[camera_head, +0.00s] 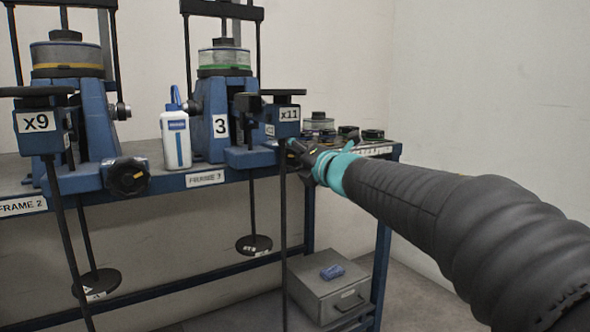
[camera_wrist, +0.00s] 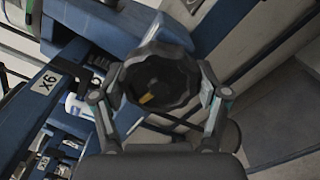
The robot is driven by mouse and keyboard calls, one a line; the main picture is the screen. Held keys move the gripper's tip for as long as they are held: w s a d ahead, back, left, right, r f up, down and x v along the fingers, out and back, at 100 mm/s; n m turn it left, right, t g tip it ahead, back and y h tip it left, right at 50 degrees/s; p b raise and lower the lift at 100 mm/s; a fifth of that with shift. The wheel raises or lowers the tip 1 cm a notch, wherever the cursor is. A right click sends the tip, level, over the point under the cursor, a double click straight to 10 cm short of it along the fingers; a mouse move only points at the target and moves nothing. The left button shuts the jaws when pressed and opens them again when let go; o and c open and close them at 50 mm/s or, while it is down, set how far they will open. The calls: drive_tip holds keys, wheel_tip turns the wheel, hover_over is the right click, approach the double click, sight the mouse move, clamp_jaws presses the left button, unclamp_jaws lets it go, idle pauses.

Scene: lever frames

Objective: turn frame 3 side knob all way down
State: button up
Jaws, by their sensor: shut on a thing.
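The frame 3 side knob (camera_wrist: 160,76) is a black, faceted round knob with a yellow mark on its face. In the wrist view it sits between the two fingers of my gripper (camera_wrist: 163,92), which is shut on it from both sides. In the head view my gripper (camera_head: 302,152) reaches the right side of frame 3 (camera_head: 216,120), beside the x11 lever block. There my gripper and wrist mostly hide the knob. Frame 3 is a blue stand marked 3, carrying a clear cell with a green band.
Frame 2 (camera_head: 82,130) stands at left with its own black knob (camera_head: 127,177). A white bottle (camera_head: 175,137) stands between the frames. Small round parts (camera_head: 320,122) lie behind my gripper. A grey drawer box (camera_head: 330,292) is on the floor. Hanging rods run below the bench.

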drive_tip(key=o, duration=1.6)
drive_tip(key=shift+r, duration=0.1)
drive_tip(key=shift+c, duration=0.2)
drive_tip(key=v, duration=0.6)
drive_tip(key=shift+w, duration=0.1)
